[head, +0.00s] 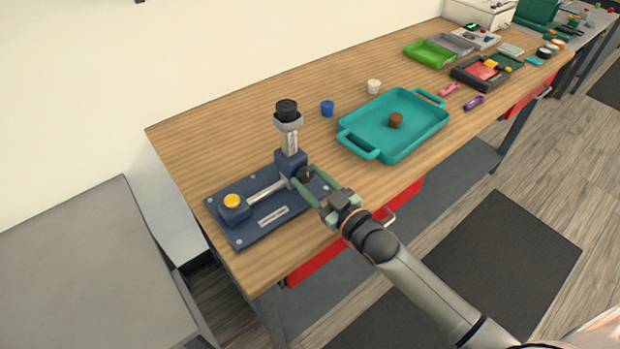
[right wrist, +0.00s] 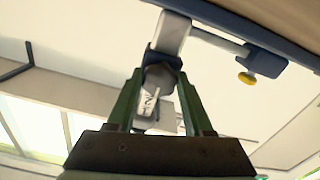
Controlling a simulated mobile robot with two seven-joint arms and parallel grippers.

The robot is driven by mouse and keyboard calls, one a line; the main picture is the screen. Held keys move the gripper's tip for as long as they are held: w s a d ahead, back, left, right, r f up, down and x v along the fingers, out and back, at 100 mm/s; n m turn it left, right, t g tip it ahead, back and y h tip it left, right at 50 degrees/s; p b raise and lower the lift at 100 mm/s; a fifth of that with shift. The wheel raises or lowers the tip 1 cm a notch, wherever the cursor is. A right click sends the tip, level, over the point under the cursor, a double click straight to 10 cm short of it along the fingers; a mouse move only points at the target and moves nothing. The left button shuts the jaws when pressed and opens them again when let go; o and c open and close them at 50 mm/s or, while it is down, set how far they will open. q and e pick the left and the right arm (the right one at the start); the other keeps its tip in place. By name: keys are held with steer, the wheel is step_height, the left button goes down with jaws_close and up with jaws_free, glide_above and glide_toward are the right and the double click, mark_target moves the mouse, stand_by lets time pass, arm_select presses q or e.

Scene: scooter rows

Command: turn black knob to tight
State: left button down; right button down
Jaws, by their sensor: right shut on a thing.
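A dark blue clamp fixture (head: 255,222) lies on the wooden table, with an upright post and a horizontal bar meeting at a blue block (head: 291,162). A black knob (head: 306,174) sits on the front of this block. My right gripper (head: 310,180) is shut on this knob, with its green fingers on either side; they partly cover it. In the right wrist view the dark knob (right wrist: 158,78), with a pale mark, shows between the fingers (right wrist: 162,95). A second black round cap (head: 287,106) tops the post. My left gripper is not in view.
A yellow knob (head: 232,200) stands at the fixture's left end. A teal tray (head: 372,142) holding a brown piece (head: 396,120) lies to the right. Table around the fixture's left is clear.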

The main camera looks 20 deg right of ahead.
stand_by(0.6)
steer(key=shift+c, duration=1.5)
jaws_free()
steer(key=shift+s, duration=0.1)
steer(key=b+v, duration=0.1)
steer(key=v, duration=1.1)
steer(key=shift+s, duration=0.15)
steer(key=shift+d, duration=0.1)
steer(key=s+f+g, duration=0.1)
steer(key=f, duration=0.2)
steer(key=s+f+m+g+h, duration=0.1)
steer(key=f, duration=0.2)
steer(key=s+f+m+h, duration=0.1)
steer(key=f, duration=0.1)
steer(key=shift+s+a+f+g, duration=0.1)
steer(key=shift+a+f+g, duration=0.25)
steer(key=shift+f+g, duration=0.05)
steer(key=s+a+f+m+g+h, duration=0.2)
steer(key=s+f+g, duration=0.3)
steer(key=s+f, duration=0.4)
step_height(320, 180, down, 3)
steer(key=shift+a+r, duration=0.25)
steer(key=shift+a, duration=0.2)
